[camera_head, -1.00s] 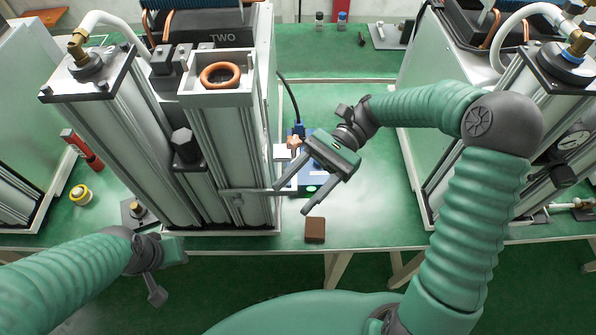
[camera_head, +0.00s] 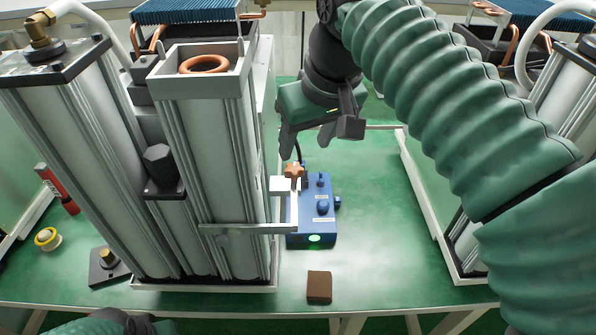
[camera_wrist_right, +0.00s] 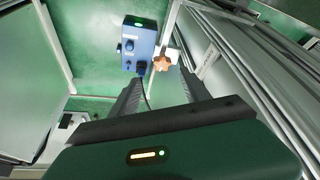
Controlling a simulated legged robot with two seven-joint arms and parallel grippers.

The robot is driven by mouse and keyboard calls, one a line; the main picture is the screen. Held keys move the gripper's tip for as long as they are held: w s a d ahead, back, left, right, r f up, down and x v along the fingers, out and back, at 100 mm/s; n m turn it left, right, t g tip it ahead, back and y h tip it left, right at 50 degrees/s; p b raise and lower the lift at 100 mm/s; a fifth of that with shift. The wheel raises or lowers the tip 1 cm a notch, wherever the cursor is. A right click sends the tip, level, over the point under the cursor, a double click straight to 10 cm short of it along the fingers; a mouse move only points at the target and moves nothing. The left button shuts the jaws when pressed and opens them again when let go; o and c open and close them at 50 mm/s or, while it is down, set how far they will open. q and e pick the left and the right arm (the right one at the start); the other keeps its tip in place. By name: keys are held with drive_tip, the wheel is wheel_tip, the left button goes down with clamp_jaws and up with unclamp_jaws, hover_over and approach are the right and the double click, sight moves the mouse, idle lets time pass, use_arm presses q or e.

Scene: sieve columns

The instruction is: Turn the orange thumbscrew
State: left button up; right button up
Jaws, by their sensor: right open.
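The orange star-shaped thumbscrew (camera_head: 294,170) sits on a white bracket (camera_head: 284,185) beside the front sieve column, above the blue box. It also shows in the right wrist view (camera_wrist_right: 161,64), just beyond the fingertips and a little right of the middle between them. My right gripper (camera_head: 316,140) is open and empty, above and behind the thumbscrew in the head view, apart from it. Its two dark fingers show in the right wrist view (camera_wrist_right: 160,80). Only a part of my left arm shows at the bottom left edge of the head view; its gripper's fingers are not visible.
The blue box (camera_head: 318,205) with knobs and a green light stands right of the column (camera_head: 215,150). A brown block (camera_head: 319,287) lies near the table's front edge. A red cylinder (camera_head: 56,188) and a yellow button (camera_head: 46,238) are at left. Green table is clear right of the box.

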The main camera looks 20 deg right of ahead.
sight(294, 168)
drive_tip(key=x, duration=0.2)
drive_tip(key=b+x, duration=0.1)
drive_tip(key=x, duration=0.2)
drive_tip(key=a+x, duration=0.1)
drive_tip(key=x, duration=0.1)
drive_tip(key=shift+f+b, duration=0.2)
drive_tip(key=shift+b, duration=0.15)
drive_tip(key=shift+w+d+f, duration=0.2)
drive_tip(key=shift+d+f, duration=0.05)
drive_tip(key=shift+s+d, duration=0.1)
drive_tip(key=shift+a, duration=0.2)
drive_tip(key=c, duration=0.6)
clamp_jaws()
